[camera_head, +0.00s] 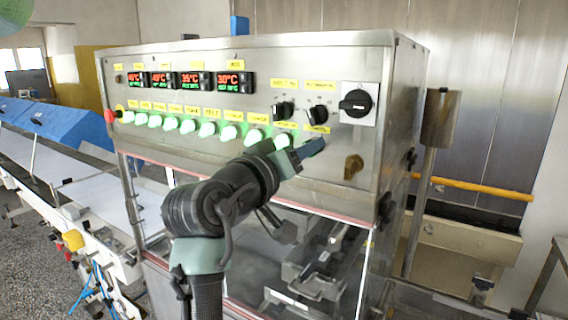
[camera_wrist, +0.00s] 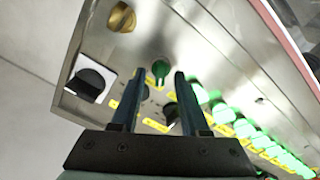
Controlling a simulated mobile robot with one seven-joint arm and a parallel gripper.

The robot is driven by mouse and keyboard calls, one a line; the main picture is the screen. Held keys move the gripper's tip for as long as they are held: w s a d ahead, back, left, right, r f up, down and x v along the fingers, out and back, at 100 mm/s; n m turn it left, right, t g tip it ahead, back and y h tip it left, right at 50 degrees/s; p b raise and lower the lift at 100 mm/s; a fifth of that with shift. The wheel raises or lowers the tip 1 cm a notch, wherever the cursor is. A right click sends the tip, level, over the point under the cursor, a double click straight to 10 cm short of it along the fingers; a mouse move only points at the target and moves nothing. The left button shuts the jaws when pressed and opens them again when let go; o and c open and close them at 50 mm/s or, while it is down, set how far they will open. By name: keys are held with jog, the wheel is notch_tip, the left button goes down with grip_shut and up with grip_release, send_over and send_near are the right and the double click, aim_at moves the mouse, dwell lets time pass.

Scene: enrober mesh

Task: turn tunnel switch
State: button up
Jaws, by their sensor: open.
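The steel control panel (camera_head: 262,65) carries several switches and yellow labels too small to read, so I cannot tell which is the tunnel switch. In the wrist view, a dark green rotary knob (camera_wrist: 160,67) shows between the fingertips of my open gripper (camera_wrist: 160,76). My gripper (camera_head: 311,149) is in front of the lower right panel in the head view and seems to hide that knob there. I cannot tell whether the fingers touch it. Two black rotary switches, one left (camera_head: 283,109) and one right (camera_head: 318,114), sit above my gripper.
A large black switch on a white plate (camera_head: 356,103) and a brass knob (camera_head: 353,167) are to the right of my gripper. A row of lit green buttons (camera_head: 205,130) and a red button (camera_head: 109,116) run leftward. Red displays (camera_head: 190,80) sit above them.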

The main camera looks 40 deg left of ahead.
jog(key=b+v, duration=0.4)
jog(key=v, duration=0.8)
jog(key=shift+d, duration=0.1)
